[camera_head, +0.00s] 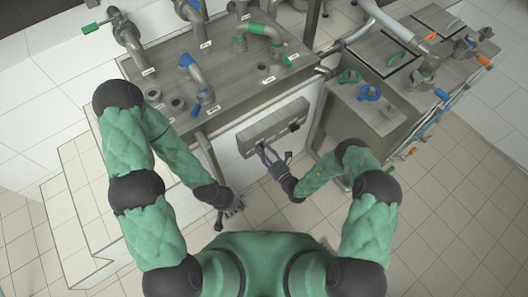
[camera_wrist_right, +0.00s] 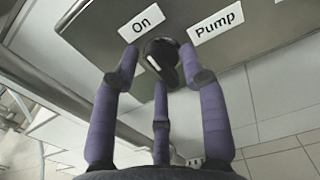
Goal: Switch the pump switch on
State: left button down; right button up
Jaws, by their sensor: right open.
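The pump switch is a black knob with a white mark (camera_wrist_right: 162,58), on a grey metal control panel (camera_head: 270,130). In the right wrist view, labels "On" (camera_wrist_right: 142,22) and "Pump" (camera_wrist_right: 216,22) sit above it. My right gripper (camera_head: 275,153) is open in front of the panel's left part. In the wrist view, its purple fingers (camera_wrist_right: 160,72) stand around the knob, one on each side and one below. Whether they touch it cannot be told. My left gripper (camera_head: 229,207) hangs low, left of the panel, away from it; its opening is too small to judge.
Another dark knob (camera_head: 294,127) is on the panel's right part. Above is a steel bench top (camera_head: 220,65) with pipes and coloured valve handles. A steel counter (camera_head: 375,100) with green and blue valve handles stands to the right. Tiled floor is clear at lower right.

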jog(key=v, duration=1.1)
jog(key=shift+s+d, duration=0.2)
jog(key=shift+s, duration=0.15)
jog(key=s+a+r+n+g+y, duration=0.15)
jog(key=s+a+n+g, duration=0.25)
jog(key=s+n+g, duration=0.4)
jog(key=s+a+r+n+g+y, duration=0.15)
jog(key=s+a+n+g, duration=0.3)
jog(key=s+g, duration=0.5)
jog(key=s+d+f+n+g+h, duration=0.25)
jog(key=s+d+n+h, duration=0.25)
jog(key=d+n+h, duration=0.3)
jog(key=w+d+r+n+t+h, duration=0.1)
jog(key=w+d+r+n+t, duration=0.2)
jog(key=w+d+n+t, duration=0.1)
jog(key=w+n+t, duration=0.1)
jog(key=w+n, duration=0.1)
jog(key=w, duration=0.1)
jog(key=shift+w+t+h, duration=0.15)
jog(key=shift+t+h, duration=0.15)
jog(key=shift+t, duration=0.1)
